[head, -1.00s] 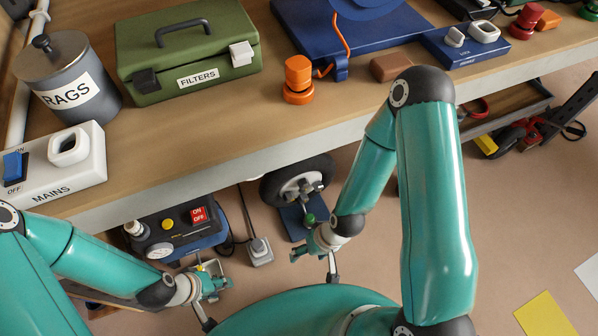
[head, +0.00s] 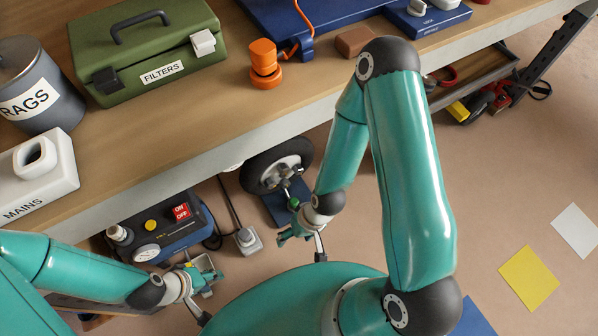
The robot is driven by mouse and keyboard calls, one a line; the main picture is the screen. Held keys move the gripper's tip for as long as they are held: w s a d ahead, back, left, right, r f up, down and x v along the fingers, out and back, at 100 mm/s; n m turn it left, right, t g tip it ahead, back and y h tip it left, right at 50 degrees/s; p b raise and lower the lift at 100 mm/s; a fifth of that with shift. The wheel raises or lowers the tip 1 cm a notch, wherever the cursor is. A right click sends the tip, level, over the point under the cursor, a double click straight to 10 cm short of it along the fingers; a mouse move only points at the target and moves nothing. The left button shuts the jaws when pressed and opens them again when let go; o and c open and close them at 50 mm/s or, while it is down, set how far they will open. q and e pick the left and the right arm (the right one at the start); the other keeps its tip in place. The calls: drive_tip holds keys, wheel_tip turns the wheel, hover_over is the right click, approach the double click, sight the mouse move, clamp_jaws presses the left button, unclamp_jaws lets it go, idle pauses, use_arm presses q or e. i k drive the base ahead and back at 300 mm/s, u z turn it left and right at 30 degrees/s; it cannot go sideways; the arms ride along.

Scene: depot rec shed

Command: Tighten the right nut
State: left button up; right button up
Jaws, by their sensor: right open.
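A small wheel with a black tyre (head: 250,176) and a pale metal hub stands under the bench on a blue base (head: 274,208). Small metal parts show at its hub, but I cannot make out which is the right nut. My right gripper (head: 284,238) is open and empty, below and in front of the wheel, apart from it.
The blue machine (head: 180,240) with a red ON/OFF switch and gauge stands under the bench (head: 200,122), left of the wheel. The bench edge overhangs the wheel. Open floor lies right, with yellow (head: 529,278) and white sheets.

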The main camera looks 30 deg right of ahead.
sight(298, 169)
drive_tip(key=u, duration=1)
drive_tip(key=k, duration=1.65)
drive_tip(key=z, duration=0.55)
drive_tip(key=i, duration=1.5)
drive_tip(key=u, duration=0.1)
